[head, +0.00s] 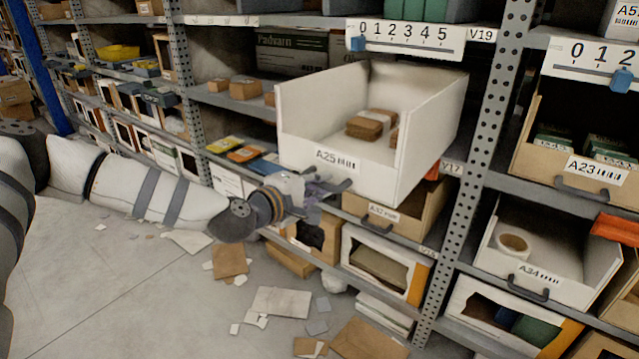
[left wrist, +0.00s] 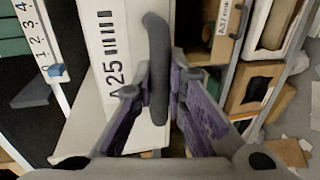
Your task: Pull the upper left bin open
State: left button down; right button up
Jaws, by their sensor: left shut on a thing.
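The upper left bin (head: 345,178), white and labelled A25, juts well out from its shelf, with its open top showing. Small brown packages (head: 371,124) lie inside it. Its dark bar handle (left wrist: 157,60) runs between my left gripper's fingers in the left wrist view. My left gripper (head: 318,190) is at the lower front of the bin, shut on that handle. The purple finger pads (left wrist: 162,95) lie on either side of the bar. The bin's front wall with its label also shows in the left wrist view (left wrist: 105,70). My right gripper is not in view.
A wooden bin labelled A32 (head: 378,211) sits just below. To the right, past a perforated grey post (head: 484,140), are bins A23 (head: 545,165) and A34 (head: 515,268). Cardboard scraps (head: 280,301) litter the floor. The floor at the lower left is mostly open.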

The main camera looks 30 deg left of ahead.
pick_arm(q)
jog(key=shift+s, duration=0.15)
jog(key=c, duration=1.6)
grip_release()
jog(key=shift+s, duration=0.1)
jog(key=v, duration=1.2)
